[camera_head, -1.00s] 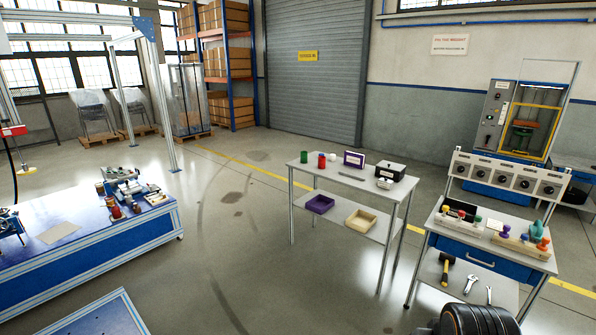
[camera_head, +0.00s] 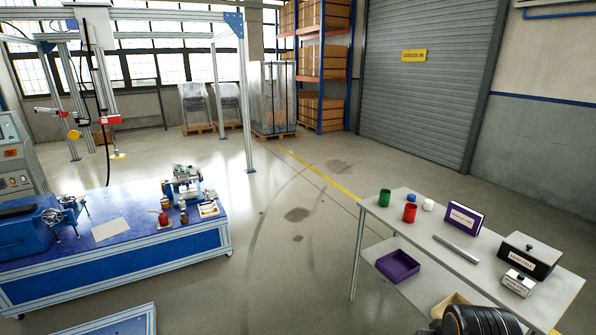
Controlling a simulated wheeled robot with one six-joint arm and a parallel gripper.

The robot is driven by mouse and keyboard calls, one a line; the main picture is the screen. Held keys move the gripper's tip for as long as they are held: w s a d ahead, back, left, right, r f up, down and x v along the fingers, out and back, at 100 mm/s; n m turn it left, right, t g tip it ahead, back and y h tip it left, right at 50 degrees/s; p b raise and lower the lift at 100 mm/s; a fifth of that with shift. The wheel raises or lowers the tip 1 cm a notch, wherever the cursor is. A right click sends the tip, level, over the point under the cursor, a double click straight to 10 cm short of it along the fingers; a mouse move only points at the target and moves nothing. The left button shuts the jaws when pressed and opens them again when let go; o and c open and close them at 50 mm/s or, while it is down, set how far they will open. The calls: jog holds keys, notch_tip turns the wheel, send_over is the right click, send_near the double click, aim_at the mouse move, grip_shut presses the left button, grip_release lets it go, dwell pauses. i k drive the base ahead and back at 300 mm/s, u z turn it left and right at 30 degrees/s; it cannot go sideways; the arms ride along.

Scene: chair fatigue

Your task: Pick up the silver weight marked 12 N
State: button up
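A small silver block (camera_head: 518,283) with a pale label and a knob on top stands near the front right of the grey table (camera_head: 410,235). Its lettering is too small for me to read, so I cannot tell whether it is marked 12 N. A larger black block (camera_head: 530,256) with a label and a silver top stands just behind it. A dark ribbed part of my arm shows at the bottom edge, in front of the table. My gripper is not in view.
The table also holds a green cup (camera_head: 385,198), a red cup (camera_head: 410,212), a purple box (camera_head: 465,217) and a grey bar (camera_head: 456,249). A purple tray (camera_head: 398,265) lies on its lower shelf. A blue workbench (camera_head: 120,255) stands left, with clear floor between.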

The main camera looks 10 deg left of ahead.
aim_at(181, 203)
jog(key=u, duration=0.9)
jog(key=i, duration=1.95)
jog(key=u, duration=0.8)
jog(key=i, duration=2.95)
jog(key=u, duration=0.1)
